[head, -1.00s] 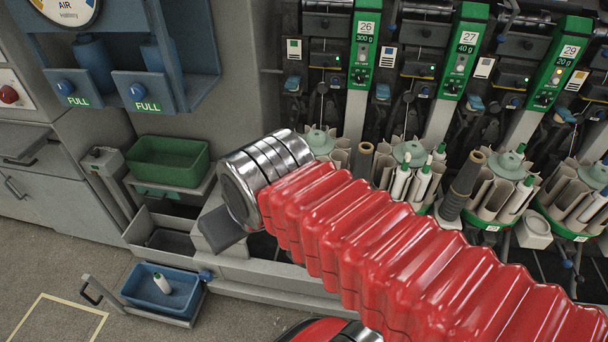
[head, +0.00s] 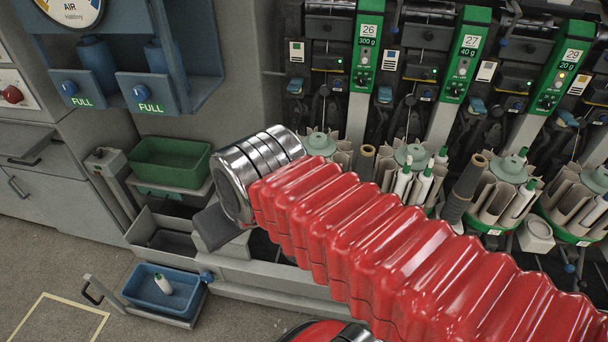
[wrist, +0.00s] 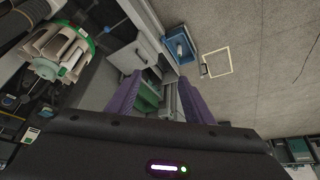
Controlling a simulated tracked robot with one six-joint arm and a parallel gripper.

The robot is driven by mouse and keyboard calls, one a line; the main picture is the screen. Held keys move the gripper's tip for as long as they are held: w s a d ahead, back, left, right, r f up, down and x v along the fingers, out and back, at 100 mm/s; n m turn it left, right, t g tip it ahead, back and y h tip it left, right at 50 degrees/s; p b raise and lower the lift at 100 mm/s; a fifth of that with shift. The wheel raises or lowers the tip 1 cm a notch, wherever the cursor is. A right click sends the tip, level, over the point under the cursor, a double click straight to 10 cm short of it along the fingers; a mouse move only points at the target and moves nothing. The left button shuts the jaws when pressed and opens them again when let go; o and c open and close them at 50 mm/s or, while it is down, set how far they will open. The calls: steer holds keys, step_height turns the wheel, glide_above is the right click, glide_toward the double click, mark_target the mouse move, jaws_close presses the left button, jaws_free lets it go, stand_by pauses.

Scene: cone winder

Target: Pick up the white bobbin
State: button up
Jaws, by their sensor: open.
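The bobbin also shows small in the wrist view (wrist: 180,48), inside the same blue tray (wrist: 172,40). My gripper (wrist: 160,76) shows two purple fingers spread apart, with nothing between them. The tray lies beyond the fingertips, above them in the wrist picture, so the bobbin is apart from the gripper. In the head view my red arm and silver wrist stand above and right of the tray; the fingers cannot be made out there.
A green bin (head: 168,162) stands above and behind the blue tray. A grey ledge (head: 270,282) runs right of the tray, below the winding units. Several white bobbins stand in round magazines (head: 405,180). Open floor (head: 40,265) lies left of the tray.

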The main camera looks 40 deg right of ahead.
steer(key=shift+o, duration=1.3)
steer(key=w+d+r+m, duration=0.1)
steer(key=w+d, duration=0.5)
steer(key=w, duration=0.1)
steer(key=shift+w+r+h, duration=0.25)
steer(key=shift+h, duration=0.05)
steer(key=w+d+f+m, duration=0.1)
steer(key=w+d, duration=0.3)
steer(key=d, duration=0.5)
steer(key=w+d+f+m, duration=0.1)
steer(key=w+d+f, duration=0.2)
steer(key=d, duration=0.7)
steer(key=w+d+f+m+g+h, duration=0.1)
steer(key=w+d+f, duration=0.2)
steer(key=d, duration=0.7)
steer(key=shift+w+d, duration=0.15)
steer(key=shift+w, duration=0.85)
steer(key=shift+f, duration=0.2)
steer(key=shift+x, duration=4.2)
steer(key=shift+s+f, duration=0.1)
steer(key=shift+f, duration=0.05)
